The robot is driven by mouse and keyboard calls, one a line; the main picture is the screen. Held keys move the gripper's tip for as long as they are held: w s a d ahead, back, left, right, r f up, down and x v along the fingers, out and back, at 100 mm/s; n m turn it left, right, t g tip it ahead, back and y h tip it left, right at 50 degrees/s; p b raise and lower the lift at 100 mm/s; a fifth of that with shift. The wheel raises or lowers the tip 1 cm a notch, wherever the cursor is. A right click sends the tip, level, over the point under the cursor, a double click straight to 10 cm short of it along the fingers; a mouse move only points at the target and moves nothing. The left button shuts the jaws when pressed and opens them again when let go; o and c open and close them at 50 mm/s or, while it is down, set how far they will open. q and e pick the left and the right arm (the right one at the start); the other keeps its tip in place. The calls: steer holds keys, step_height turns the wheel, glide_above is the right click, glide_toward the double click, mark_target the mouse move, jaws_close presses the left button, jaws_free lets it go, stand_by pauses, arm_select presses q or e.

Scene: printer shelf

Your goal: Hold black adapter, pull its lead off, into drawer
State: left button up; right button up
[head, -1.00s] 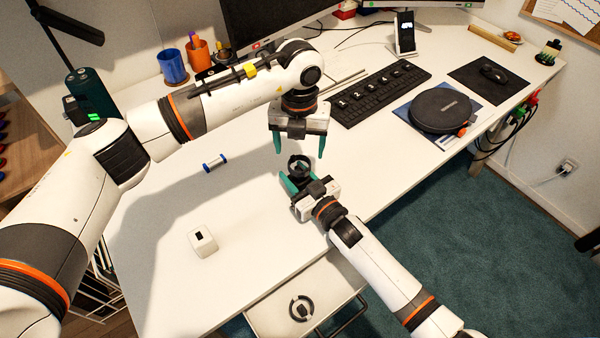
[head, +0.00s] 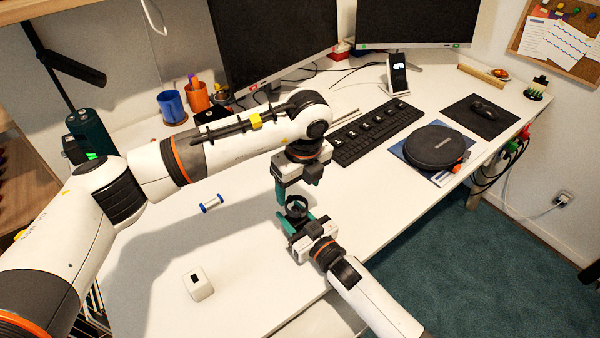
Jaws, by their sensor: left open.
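My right gripper (head: 299,222) reaches in from the lower right over the desk (head: 240,270). Its teal fingers are shut on a dark item, which I take to be the black adapter (head: 296,210). A black ring-like loop, probably the coiled lead (head: 298,201), stands up at its far side. The adapter is mostly hidden between the fingers. My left gripper (head: 290,193) is open, pointing down just above and beside the loop; I cannot tell if it touches. The drawer (head: 330,318) shows only in part at the bottom, behind my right arm; its inside is not visible.
A white block with a dark socket (head: 198,284) and a blue-ended spool (head: 211,203) lie on the desk at left. A keyboard (head: 375,132), a round black case (head: 434,147) and a phone on a stand (head: 398,75) stand beyond. The front left desktop is mostly clear.

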mark_target(296, 203)
arm_select(q)
steer(key=f, duration=0.7)
steer(key=shift+w+a+f, duration=0.3)
steer(key=shift+w, duration=0.05)
steer(key=c, duration=1.2)
steer(key=shift+r, duration=0.3)
steer(key=shift+r, duration=0.85)
steer(key=shift+r, duration=2)
arm_select(e)
steer(key=o, duration=1.5)
steer(key=shift+c, duration=0.2)
